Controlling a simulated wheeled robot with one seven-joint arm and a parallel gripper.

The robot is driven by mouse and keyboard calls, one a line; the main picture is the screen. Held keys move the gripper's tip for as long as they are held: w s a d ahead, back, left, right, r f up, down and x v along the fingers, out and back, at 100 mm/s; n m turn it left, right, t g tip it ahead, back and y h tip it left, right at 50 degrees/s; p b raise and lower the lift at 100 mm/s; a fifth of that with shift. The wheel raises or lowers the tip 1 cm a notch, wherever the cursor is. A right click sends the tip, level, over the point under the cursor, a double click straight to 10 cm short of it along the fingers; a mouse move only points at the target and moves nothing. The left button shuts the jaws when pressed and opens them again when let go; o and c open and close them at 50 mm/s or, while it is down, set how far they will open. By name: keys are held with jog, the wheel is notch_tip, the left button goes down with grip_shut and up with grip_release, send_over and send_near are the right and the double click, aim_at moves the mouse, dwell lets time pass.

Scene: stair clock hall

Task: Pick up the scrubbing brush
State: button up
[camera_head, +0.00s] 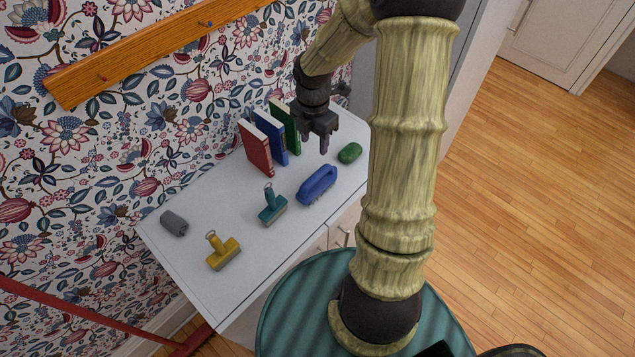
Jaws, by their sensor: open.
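The blue object with an arched handle (317,186) looks like the scrubbing brush. It lies on the white cabinet top (188,272), near its front edge and right of the middle. My gripper (316,146) points down above the cabinet top, between the books and the green lump. It is open, with nothing seen between its fingers. In the picture it is just above the blue brush and apart from it; its exact height is hard to tell.
A green lump (350,153) lies right. A teal handled tool (272,207), a yellow one (222,251) and a grey block (174,223) lie left. A wooden rail (150,55) crosses the wall.

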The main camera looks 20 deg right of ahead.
aim_at(317, 174)
notch_tip(317, 174, down, 10)
jog(key=shift+f, duration=0.25)
jog(key=shift+d, duration=0.1)
jog(key=shift+s+d+f+p, duration=0.15)
jog(key=shift+f+p, duration=0.1)
jog(key=shift+f, duration=1.05)
jog(key=shift+w+d+f+p, duration=0.1)
jog(key=shift+f+p, duration=0.15)
jog(key=shift+f, duration=1.05)
jog(key=shift+s, duration=0.1)
grip_shut()
